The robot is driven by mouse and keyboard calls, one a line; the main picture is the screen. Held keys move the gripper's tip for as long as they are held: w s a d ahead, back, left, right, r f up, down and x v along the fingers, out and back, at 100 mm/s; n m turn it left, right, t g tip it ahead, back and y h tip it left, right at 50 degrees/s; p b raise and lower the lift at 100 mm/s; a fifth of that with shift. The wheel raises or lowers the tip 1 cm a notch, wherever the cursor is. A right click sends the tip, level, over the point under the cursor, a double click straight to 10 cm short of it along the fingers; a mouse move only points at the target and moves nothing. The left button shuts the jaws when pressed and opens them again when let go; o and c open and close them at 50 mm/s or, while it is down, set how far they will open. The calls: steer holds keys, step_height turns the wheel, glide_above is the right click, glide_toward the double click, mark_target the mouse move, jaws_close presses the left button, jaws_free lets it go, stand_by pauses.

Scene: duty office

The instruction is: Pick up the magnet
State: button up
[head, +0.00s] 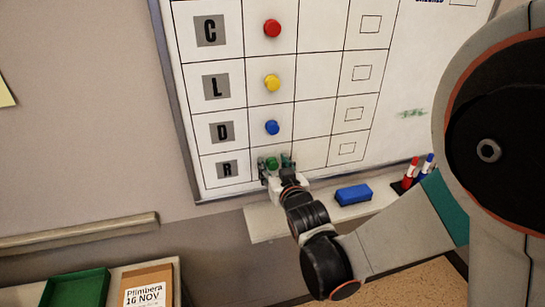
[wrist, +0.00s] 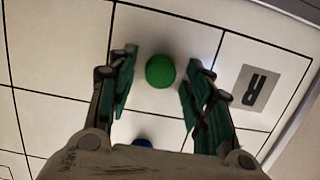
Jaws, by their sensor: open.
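A round green magnet (head: 272,163) sits on the whiteboard in the bottom row, labelled R. In the wrist view the green magnet (wrist: 160,71) lies between and just ahead of my two fingertips, with a gap on each side. My gripper (head: 275,168) is open at the board, and it also shows in the wrist view (wrist: 158,82). Red (head: 272,28), yellow (head: 272,83) and blue (head: 272,127) magnets sit above in the same column. The blue one also shows partly in the wrist view (wrist: 142,143), mostly hidden by my gripper.
The whiteboard (head: 400,125) has a grid with letter labels. Below it, a white ledge (head: 265,226) holds a blue eraser (head: 353,194) and red and blue markers (head: 417,172). A green tray (head: 77,289) and a labelled box (head: 147,290) are at lower left.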

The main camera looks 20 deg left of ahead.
steer(key=shift+s+r, duration=0.1)
steer(key=shift+c, duration=1.1)
steer(key=c, duration=0.6)
steer(key=shift+c, duration=0.2)
